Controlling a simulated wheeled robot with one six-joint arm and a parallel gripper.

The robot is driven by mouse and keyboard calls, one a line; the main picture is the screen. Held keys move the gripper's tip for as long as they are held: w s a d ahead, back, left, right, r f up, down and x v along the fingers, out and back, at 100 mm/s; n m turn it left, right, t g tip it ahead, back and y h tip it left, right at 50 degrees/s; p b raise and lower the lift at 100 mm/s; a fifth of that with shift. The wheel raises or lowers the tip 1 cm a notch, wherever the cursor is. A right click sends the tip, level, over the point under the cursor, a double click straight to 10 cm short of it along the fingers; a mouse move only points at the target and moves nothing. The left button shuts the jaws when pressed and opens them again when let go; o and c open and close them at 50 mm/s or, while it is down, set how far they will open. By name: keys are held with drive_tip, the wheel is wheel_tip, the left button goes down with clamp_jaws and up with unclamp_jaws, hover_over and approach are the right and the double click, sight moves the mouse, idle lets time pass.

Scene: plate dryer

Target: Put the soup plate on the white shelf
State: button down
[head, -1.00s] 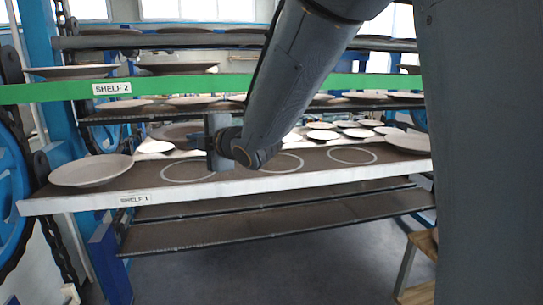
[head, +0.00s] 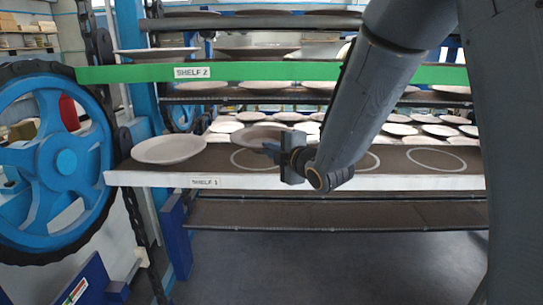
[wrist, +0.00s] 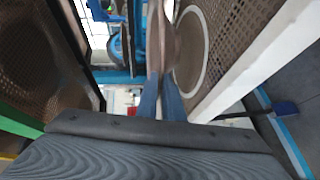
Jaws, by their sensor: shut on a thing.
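My gripper (head: 272,149) is shut on the rim of the soup plate (head: 258,132), a brownish plate partly hidden behind the fingers. In the wrist view the fingers (wrist: 161,95) pinch the soup plate (wrist: 164,40), which shows nearly edge-on. The white shelf (head: 310,182), labelled SHELF 1, has a white front edge and a dark surface with ring marks. The soup plate is held over the leftmost ring (head: 238,164), which also shows beside it in the wrist view (wrist: 205,55). The plate looks roughly level and apart from the shelf; the exact gap is unclear.
A pale plate (head: 168,149) sits at the shelf's left end. Several plates stand farther back. The green-edged SHELF 2 (head: 270,72) is above. The ring at right (head: 436,161) is empty. A blue wheel (head: 62,162) stands at left.

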drive_tip(key=shift+f, duration=1.3)
drive_tip(key=c, duration=1.9)
unclamp_jaws()
drive_tip(key=p+v, duration=0.2)
drive_tip(key=v, duration=1)
drive_tip(key=s+d+f+m+g+h, duration=0.65)
drive_tip(key=d+f+m, duration=0.4)
drive_tip(key=m, duration=0.25)
drive_tip(key=s+d+f+m+g+h, duration=0.1)
drive_tip(key=s+d+f+m+g, duration=0.1)
drive_tip(key=s+m+g, duration=0.3)
drive_tip(key=s+d+m, duration=0.1)
drive_tip(key=s+m, duration=0.3)
drive_tip(key=s, duration=0.3)
drive_tip(key=shift+s+m+g, duration=0.25)
drive_tip(key=shift+m+g, duration=0.05)
drive_tip(key=shift+g, duration=0.05)
